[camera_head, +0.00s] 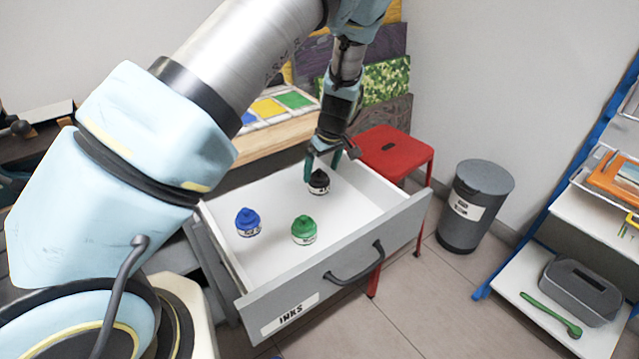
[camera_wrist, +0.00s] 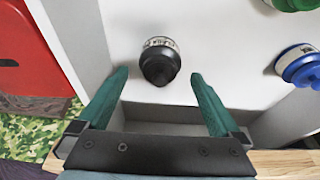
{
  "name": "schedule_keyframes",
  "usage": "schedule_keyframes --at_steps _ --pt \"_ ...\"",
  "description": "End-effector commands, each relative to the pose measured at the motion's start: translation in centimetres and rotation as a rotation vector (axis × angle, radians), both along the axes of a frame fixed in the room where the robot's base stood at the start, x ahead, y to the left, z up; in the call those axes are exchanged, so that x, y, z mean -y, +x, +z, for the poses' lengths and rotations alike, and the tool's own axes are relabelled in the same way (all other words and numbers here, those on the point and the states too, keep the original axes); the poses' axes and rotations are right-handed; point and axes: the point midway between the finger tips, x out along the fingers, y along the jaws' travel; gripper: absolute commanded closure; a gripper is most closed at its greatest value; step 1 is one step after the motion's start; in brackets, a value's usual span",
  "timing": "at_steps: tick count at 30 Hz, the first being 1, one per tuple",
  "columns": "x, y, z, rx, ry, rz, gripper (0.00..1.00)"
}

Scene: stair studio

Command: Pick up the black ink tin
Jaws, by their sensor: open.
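The black ink tin (camera_head: 319,182) stands upright in the open white drawer (camera_head: 270,262), toward its far side. It has a pale label band and a dark pointed top. In the wrist view the black ink tin (camera_wrist: 160,62) is ahead of and between my two green fingers. My gripper (camera_head: 331,165) is open, pointing down at the tin from above and slightly behind it. In the wrist view my gripper (camera_wrist: 160,84) holds nothing, and gaps show between each finger and the tin.
A blue tin (camera_head: 248,222) and a green tin (camera_head: 304,230) stand in the same drawer, left and nearer. The drawer's walls surround them. A red stool (camera_head: 393,152) stands right behind the drawer. A grey bin (camera_head: 474,205) and a shelf rack (camera_head: 560,325) are farther right.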

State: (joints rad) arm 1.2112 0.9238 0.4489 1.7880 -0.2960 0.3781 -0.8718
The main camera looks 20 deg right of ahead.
Motion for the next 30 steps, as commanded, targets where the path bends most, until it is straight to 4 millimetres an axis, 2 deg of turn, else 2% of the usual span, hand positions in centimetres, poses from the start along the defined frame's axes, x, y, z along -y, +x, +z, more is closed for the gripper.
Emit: schedule_keyframes --at_steps 6,9,17,30 --pt "-0.1 0.5 -2.9 -0.001 0.002 0.002 0.0" --pt "-0.1 0.7 -3.7 0.0 0.001 0.001 0.0" --pt "-0.1 0.7 -4.1 0.0 0.0 0.0 0.0" --pt "-0.1 0.7 -4.0 0.0 0.0 0.0 0.48"
